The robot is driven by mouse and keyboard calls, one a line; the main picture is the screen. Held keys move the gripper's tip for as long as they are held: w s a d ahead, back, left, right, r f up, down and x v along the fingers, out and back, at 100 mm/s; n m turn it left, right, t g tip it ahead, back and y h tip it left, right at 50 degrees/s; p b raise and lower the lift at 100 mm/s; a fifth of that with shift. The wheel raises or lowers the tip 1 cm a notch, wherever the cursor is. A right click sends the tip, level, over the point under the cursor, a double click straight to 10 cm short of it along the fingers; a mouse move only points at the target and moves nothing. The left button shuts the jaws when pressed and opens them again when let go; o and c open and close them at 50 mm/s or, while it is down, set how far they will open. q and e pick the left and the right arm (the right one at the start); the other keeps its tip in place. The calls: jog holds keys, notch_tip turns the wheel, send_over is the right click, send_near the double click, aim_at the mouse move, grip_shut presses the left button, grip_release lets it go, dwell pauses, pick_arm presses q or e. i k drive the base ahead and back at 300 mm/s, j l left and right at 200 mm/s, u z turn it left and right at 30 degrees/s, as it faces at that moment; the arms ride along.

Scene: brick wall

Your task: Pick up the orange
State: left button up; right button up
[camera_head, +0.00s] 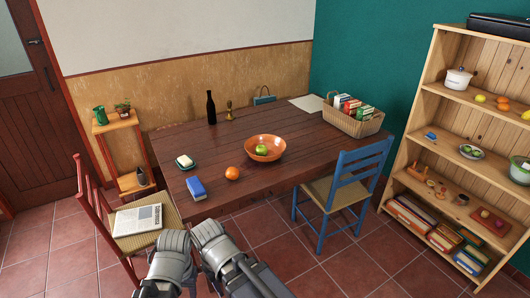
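The orange (232,173) rests on the dark wooden table (215,150), close to its front edge. It sits right of a blue box-like item (196,188) and left of and in front of an orange-brown bowl (274,144). The bowl holds a green apple (261,150). Nothing touches the orange. Two grey links of my arms show at the bottom middle, in front of the table and apart from the orange. I cannot make out the fingers of either gripper in this view.
A shelf (432,110) with small fruits is at right.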

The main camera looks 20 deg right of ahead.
aim_at(233, 173)
jog(key=i+j+z, duration=0.1)
jog(key=i, duration=0.35)
jog(key=i+j+z, duration=0.1)
jog(key=i+j, duration=0.15)
jog(key=i, duration=0.2)
jog(key=i+j+z, duration=0.15)
jog(key=i, duration=0.3)
jog(key=j, duration=0.1)
